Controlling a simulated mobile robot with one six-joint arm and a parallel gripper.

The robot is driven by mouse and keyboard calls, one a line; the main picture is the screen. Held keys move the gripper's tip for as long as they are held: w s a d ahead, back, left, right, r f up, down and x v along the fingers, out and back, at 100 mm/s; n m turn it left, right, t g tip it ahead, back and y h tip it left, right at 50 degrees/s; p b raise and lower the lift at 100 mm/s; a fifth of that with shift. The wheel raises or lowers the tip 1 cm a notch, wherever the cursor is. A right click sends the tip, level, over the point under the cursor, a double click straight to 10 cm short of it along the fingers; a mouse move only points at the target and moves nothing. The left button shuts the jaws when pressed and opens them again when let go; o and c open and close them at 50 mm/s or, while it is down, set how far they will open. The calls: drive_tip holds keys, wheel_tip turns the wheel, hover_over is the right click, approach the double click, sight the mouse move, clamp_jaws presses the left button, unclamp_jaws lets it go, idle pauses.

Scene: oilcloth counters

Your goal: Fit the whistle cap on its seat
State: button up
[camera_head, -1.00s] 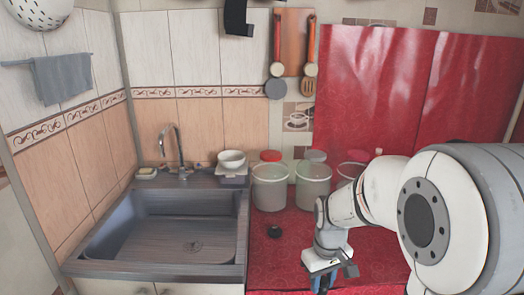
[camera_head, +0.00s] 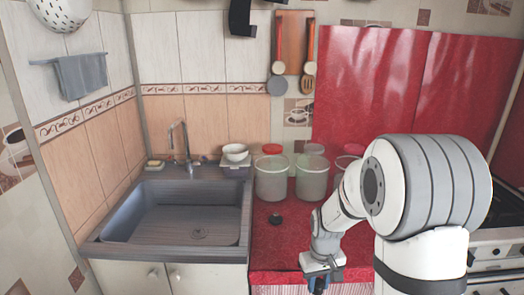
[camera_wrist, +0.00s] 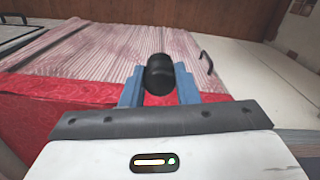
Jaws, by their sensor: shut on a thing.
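My gripper (camera_wrist: 160,92) is shut on a black, rounded cylinder, which I take to be the whistle cap (camera_wrist: 160,73), held between the blue fingers in the wrist view. In the head view my gripper (camera_head: 318,286) points down at the bottom edge, over the front of the red counter, and the cap cannot be made out there. A small black round piece (camera_head: 275,220) lies on the red counter, left of my gripper and apart from it. I cannot tell whether it is the seat; no other seat shows clearly.
Pale jars (camera_head: 272,178) stand along the back of the red counter (camera_head: 268,255). A sink (camera_head: 180,215) is to the left, with a white bowl (camera_head: 235,152) at its back corner. A stove (camera_head: 497,250) is partly visible at right. The counter's front left part is clear.

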drive_tip(key=w+f+m+p, duration=0.1)
drive_tip(key=w+f+m, duration=0.1)
drive_tip(key=f, duration=0.6)
drive_tip(key=shift+w+f+p, duration=0.3)
drive_tip(key=shift+w, duration=0.45)
